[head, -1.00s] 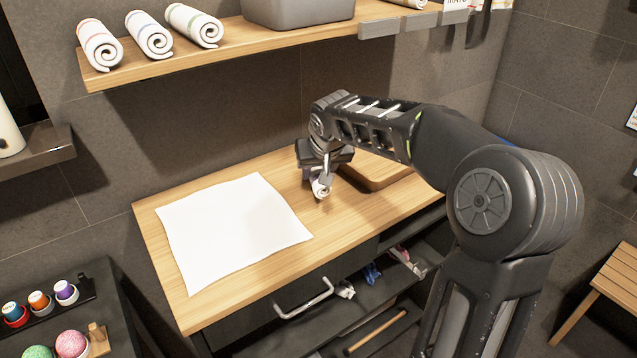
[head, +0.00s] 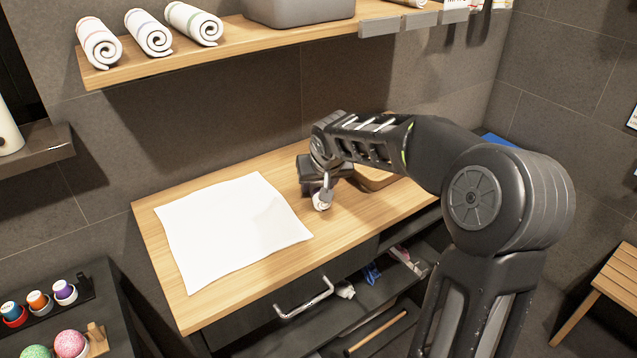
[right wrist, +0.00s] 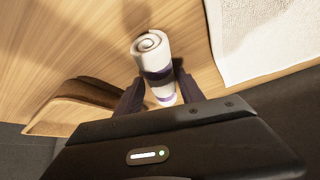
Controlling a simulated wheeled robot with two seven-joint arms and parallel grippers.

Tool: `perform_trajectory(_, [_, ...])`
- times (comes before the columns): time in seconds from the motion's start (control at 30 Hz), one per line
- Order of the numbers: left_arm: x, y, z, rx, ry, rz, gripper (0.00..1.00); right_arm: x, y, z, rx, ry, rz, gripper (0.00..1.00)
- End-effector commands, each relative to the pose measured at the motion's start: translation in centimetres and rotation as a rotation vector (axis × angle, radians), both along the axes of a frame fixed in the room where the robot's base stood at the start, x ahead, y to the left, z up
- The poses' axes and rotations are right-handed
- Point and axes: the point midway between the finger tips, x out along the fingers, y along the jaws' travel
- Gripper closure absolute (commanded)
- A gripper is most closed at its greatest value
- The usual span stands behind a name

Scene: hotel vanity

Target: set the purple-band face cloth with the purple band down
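The purple-band face cloth (right wrist: 151,50) is a white roll, its spiral end facing the wrist camera. A dark purple band crosses it between the fingers. My right gripper (right wrist: 158,80) has one finger on each side of the roll and is shut on it. In the head view the cloth (head: 321,204) shows as a small white end below the right gripper (head: 323,190), low over the wooden counter, right of the white towel. I cannot tell whether it touches the counter. My left gripper is not in view.
A flat white towel (head: 235,228) covers the counter's left part. A wooden tray (head: 378,180) lies behind my right arm. A shelf (head: 240,45) above holds rolled cloths (head: 148,33) and a grey bin (head: 298,10). Bare wood (head: 355,215) shows at the counter's front right.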

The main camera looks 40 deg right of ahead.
Motion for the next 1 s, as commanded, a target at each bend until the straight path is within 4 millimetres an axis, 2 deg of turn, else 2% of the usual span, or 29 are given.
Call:
perform_trajectory(0.03, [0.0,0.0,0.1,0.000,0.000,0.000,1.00,0.0,0.0,0.1,0.000,0.000,0.000,0.50])
perform_trajectory(0.2, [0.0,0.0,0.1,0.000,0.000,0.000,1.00,0.0,0.0,0.1,0.000,0.000,0.000,0.38])
perform_trajectory(0.6, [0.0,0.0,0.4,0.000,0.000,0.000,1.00,-0.2,0.1,0.8,0.000,-0.002,0.001,0.38])
perform_trajectory(0.77, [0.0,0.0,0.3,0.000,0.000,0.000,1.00,-1.4,0.7,2.8,-0.001,-0.004,0.001,0.38])
perform_trajectory(1.0, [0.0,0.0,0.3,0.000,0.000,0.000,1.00,-3.9,1.8,7.1,0.000,-0.004,0.000,0.38])
